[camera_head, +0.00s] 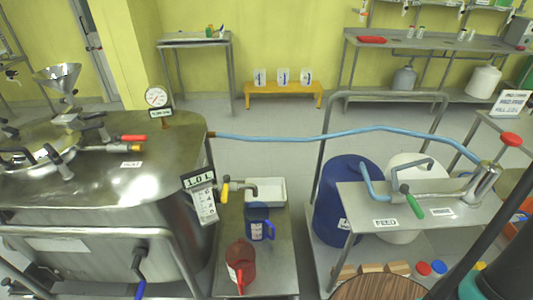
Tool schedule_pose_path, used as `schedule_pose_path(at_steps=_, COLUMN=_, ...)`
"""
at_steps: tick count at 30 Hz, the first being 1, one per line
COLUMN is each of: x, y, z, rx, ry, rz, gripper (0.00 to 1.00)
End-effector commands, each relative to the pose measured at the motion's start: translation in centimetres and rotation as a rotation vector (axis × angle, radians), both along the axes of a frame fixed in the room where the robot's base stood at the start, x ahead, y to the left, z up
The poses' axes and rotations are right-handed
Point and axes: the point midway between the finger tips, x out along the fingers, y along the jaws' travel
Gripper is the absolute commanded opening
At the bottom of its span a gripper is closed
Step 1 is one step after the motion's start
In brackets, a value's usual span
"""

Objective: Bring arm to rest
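My gripper does not show in the head view. A dark bar and a dark rounded part cut across the lower right corner, close to the camera. I cannot tell whether they belong to my arm.
A steel reactor (110,190) with a funnel (58,78) and gauge (156,97) fills the left. A blue hose (340,134) runs to a steel cart (440,205) on the right. A red jug (240,262) and blue jug (260,228) stand between. Clear floor lies behind.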

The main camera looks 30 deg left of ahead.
Motion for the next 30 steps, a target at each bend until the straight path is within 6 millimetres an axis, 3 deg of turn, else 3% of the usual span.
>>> schedule_pose_path(at_steps=8, x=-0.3, y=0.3, z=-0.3, rx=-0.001, ry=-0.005, rz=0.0, gripper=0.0)
schedule_pose_path(at_steps=14, x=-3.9, y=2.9, z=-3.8, rx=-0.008, ry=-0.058, rz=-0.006, gripper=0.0)
schedule_pose_path(at_steps=20, x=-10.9, y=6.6, z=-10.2, rx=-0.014, ry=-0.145, rz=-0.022, gripper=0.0)
schedule_pose_path(at_steps=30, x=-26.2, y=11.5, z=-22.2, rx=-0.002, ry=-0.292, rz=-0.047, gripper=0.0)
